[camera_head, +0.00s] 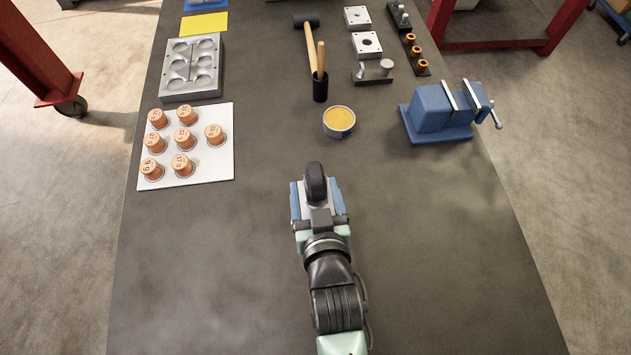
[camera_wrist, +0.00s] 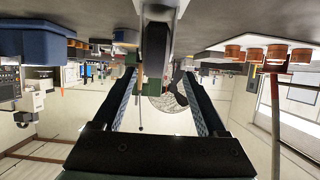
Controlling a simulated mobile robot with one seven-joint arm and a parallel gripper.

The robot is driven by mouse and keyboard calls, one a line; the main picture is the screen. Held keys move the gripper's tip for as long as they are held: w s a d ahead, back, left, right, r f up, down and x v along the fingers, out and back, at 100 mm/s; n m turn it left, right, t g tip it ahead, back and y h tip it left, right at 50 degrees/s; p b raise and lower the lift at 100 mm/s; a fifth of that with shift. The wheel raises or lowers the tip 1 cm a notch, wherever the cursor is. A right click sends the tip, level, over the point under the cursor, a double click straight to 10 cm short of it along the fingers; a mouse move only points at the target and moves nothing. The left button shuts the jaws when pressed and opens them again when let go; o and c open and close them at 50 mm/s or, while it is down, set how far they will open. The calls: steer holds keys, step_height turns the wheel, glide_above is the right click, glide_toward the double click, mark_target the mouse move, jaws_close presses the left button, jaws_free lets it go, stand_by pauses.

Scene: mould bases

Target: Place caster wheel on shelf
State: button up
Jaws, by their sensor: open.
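A caster wheel (camera_head: 315,178) with a black tyre and a grey metal mount appears upright on the dark workbench, tyre up. My gripper (camera_head: 317,203) is open, its two blue-sided fingers spread to either side of the caster. In the wrist view, which looks upside down, the black tyre (camera_wrist: 155,48) shows between and just past the open fingertips (camera_wrist: 161,75). A clear gap shows between the fingers, and I see no grip on the caster. I cannot make out a shelf for certain in either view.
A white board (camera_head: 218,165) with several copper-coloured plugs and a grey mould block (camera_head: 191,95) are at left. The bench beside my gripper is clear.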

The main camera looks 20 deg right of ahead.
mark_target(313, 169)
steer(key=x, duration=0.2)
steer(key=shift+w+d+f, duration=0.1)
steer(key=shift+w, duration=0.15)
steer(key=shift+s+d+f+p+x, duration=0.1)
steer(key=shift+f+p+x, duration=0.05)
steer(key=shift+x, duration=0.75)
steer(key=shift+s+d+f+p+x, duration=0.1)
steer(key=shift+f+p+x, duration=0.05)
steer(key=shift+x, duration=0.75)
steer(key=shift+s+d+f+p+x, duration=0.1)
steer(key=shift+f+p+x, duration=0.1)
steer(key=shift+x, duration=0.7)
jaws_close()
steer(key=shift+r, duration=0.15)
